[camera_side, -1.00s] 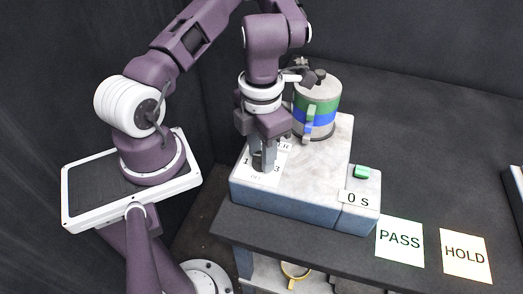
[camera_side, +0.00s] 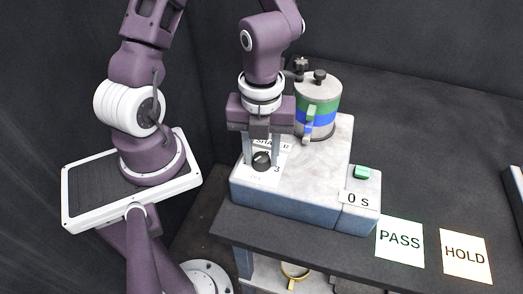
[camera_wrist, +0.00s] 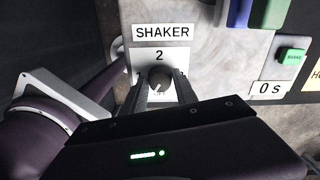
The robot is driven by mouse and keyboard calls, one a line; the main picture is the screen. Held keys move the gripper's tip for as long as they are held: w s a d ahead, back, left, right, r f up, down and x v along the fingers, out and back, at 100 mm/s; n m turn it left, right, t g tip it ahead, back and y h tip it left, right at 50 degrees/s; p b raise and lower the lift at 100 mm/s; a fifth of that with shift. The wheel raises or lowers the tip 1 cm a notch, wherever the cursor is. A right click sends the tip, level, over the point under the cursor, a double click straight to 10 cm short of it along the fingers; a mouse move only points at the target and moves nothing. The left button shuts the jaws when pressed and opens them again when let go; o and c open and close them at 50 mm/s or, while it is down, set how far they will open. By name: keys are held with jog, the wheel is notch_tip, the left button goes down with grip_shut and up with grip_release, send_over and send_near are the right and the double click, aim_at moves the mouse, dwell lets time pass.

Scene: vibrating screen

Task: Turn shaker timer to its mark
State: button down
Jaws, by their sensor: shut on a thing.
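The shaker timer is a round dark knob (camera_side: 262,160) on a white dial plate on top of the grey shaker base. In the wrist view the knob (camera_wrist: 159,77) sits below the SHAKER label (camera_wrist: 163,32) and the number 2; fingers partly cover the side marks. A pale line shows on its face, slanting towards the lower left, near the partly hidden OFF mark. My gripper (camera_side: 262,158) points down over the dial, with one finger on each side of the knob, shut on it. The gripper's fingers (camera_wrist: 160,90) flank it in the wrist view too.
A sieve stack (camera_side: 317,105) with green and blue bands stands behind the dial on the shaker base (camera_side: 322,170). A green button (camera_side: 362,172) and a "0 s" display (camera_side: 358,199) are at right. PASS (camera_side: 400,242) and HOLD (camera_side: 466,254) cards lie on the dark bench.

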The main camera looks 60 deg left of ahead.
aim_at(261, 156)
jog(key=n, duration=0.6)
jog(key=shift+d, duration=0.1)
jog(key=shift+n, duration=0.4)
dwell(0.3)
jog(key=c, duration=1)
grip_release()
jog(key=shift+o, duration=0.2)
jog(key=shift+r, duration=3.55)
